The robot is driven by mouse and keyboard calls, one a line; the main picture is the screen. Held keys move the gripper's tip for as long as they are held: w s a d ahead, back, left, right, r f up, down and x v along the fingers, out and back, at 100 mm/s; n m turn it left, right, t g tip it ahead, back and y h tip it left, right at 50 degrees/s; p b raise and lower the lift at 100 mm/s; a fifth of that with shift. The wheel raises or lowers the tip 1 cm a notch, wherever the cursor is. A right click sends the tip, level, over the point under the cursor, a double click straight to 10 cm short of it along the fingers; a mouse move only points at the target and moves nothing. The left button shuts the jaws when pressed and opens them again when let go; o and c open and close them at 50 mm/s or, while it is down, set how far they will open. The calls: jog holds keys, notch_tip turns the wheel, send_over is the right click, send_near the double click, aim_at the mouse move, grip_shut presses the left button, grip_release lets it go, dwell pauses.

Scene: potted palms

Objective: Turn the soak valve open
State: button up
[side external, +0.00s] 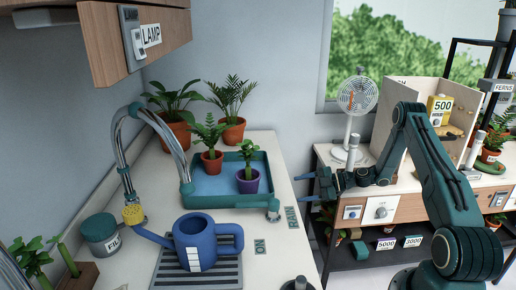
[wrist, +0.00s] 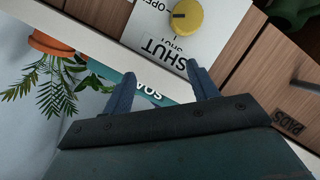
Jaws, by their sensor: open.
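A yellow round knob (wrist: 187,17) sits on a white panel (wrist: 222,22) at the top of the wrist view, with OPEN and SHUT lettering beside it. A dark mark on the knob points roughly left in the picture; I cannot tell its exact setting. A teal label reading "SOA" (wrist: 150,88), partly hidden, shows between my fingers. My gripper (wrist: 160,72) is open and empty, with the knob beyond its fingertips and apart from them. I cannot make out the yellow knob there.
A blue watering can (side external: 195,243) stands on a grate below a curved tap (side external: 125,150). A teal tray (side external: 262,165) holds potted plants. A white fan (side external: 356,100) stands behind my arm. A PADS label (wrist: 288,122) is at right in the wrist view.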

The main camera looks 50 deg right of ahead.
jog(key=shift+f, duration=0.1)
notch_tip(320, 180, down, 8)
jog(key=w+a, duration=0.1)
jog(key=w, duration=0.1)
jog(key=shift+w+a+r, duration=0.2)
jog(key=shift+a, duration=0.1)
dwell(0.4)
jog(key=c, duration=1)
